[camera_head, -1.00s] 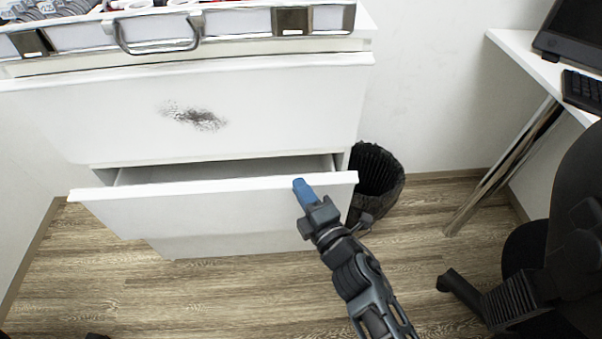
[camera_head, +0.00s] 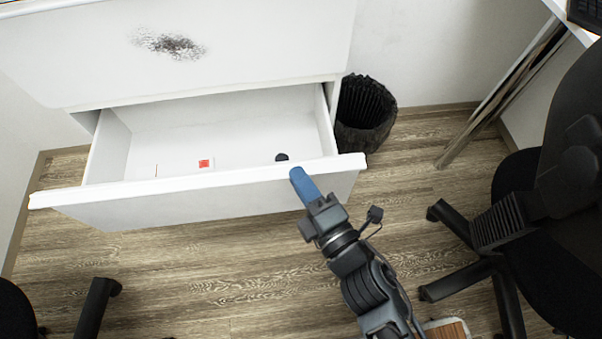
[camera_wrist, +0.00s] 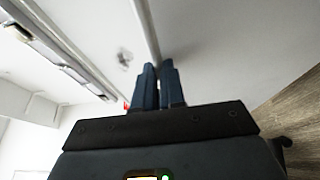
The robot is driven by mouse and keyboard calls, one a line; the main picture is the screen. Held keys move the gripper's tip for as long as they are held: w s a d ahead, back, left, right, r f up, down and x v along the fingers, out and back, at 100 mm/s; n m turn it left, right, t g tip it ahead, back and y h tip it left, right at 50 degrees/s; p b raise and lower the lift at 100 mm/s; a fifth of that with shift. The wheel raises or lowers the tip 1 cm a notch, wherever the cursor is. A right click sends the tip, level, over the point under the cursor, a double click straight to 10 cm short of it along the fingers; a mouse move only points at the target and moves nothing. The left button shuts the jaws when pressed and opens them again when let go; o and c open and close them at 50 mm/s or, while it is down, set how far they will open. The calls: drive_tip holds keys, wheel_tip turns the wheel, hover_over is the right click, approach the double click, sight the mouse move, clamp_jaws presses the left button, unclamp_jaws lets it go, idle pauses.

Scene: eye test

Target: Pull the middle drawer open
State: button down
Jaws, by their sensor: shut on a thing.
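The middle drawer (camera_head: 200,194) of the white cabinet is pulled well out, and its inside shows. My gripper (camera_head: 298,178) reaches from the lower right to the top edge of the drawer front, near its right end. In the wrist view the blue fingers (camera_wrist: 158,72) are close together with the thin white edge of the drawer front (camera_wrist: 147,32) between them. The gripper is shut on that edge; the fingers hide the contact itself. Inside the drawer lie a small red item (camera_head: 204,163) and a small dark item (camera_head: 281,157).
The upper drawer front (camera_head: 230,50), with a dark smudge, is closed above. A black waste bin (camera_head: 365,115) stands right of the cabinet. A black office chair (camera_head: 560,190) is at the right, and part of another chair (camera_head: 95,305) is at the lower left.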

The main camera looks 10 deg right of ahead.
drive_tip(key=c, duration=1.2)
unclamp_jaws()
drive_tip(key=shift+v, duration=3.9)
drive_tip(key=s+d+r+m+g+h+p, duration=0.1)
drive_tip(key=s+d+r+m+h, duration=0.2)
drive_tip(key=s+d+r+m, duration=0.6)
drive_tip(key=s+d+r+m+g+h, duration=0.1)
drive_tip(key=s+d+r+m+h, duration=0.3)
drive_tip(key=s+m, duration=0.8)
drive_tip(key=shift+m+y, duration=0.3)
drive_tip(key=shift+m, duration=0.3)
drive_tip(key=r+p, duration=0.5)
drive_tip(key=w+r+p, duration=0.1)
drive_tip(key=r+p, duration=0.5)
drive_tip(key=d+r+p, duration=0.1)
drive_tip(key=r+p, duration=0.4)
drive_tip(key=r, duration=0.1)
drive_tip(key=shift+w, duration=0.2)
